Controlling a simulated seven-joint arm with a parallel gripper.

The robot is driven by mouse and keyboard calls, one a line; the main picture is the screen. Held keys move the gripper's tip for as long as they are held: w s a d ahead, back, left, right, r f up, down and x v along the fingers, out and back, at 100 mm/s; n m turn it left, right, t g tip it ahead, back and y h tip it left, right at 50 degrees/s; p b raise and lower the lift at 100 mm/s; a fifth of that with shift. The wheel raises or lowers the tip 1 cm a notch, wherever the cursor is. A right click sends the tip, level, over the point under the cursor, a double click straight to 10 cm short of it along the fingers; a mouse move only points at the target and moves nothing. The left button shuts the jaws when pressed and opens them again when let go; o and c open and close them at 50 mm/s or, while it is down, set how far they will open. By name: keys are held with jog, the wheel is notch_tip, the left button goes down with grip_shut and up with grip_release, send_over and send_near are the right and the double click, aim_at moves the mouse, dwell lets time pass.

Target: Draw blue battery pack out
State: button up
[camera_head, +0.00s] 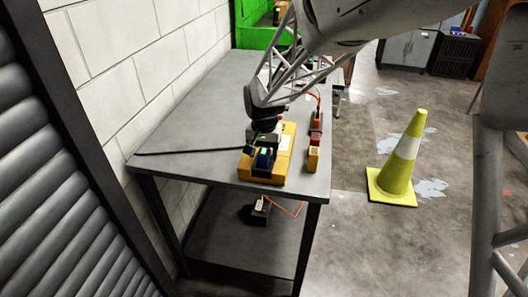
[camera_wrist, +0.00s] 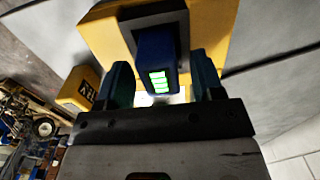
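The blue battery pack (camera_head: 264,159) sits in a dark slot at the near end of a yellow case (camera_head: 277,178) on the grey table. In the wrist view the blue battery pack (camera_wrist: 157,62) shows green lit bars on its end, and the yellow case (camera_wrist: 215,25) surrounds its dark slot. My gripper (camera_wrist: 163,85) is open, with one finger on each side of the pack. A gap shows between the pack and each finger. In the head view my gripper (camera_head: 263,140) is over the near end of the case, and its fingertips are hard to make out.
A small yellow block (camera_head: 313,159) and a red item (camera_head: 316,136) stand right of the case. A black cable or rod (camera_head: 190,152) lies to the left. The grey table (camera_head: 200,125) is mostly clear there. A traffic cone (camera_head: 405,155) stands on the floor.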

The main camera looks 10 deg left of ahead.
jog(key=c, duration=0.8)
jog(key=shift+r, duration=0.8)
dwell(0.4)
jog(key=shift+r, duration=2.2)
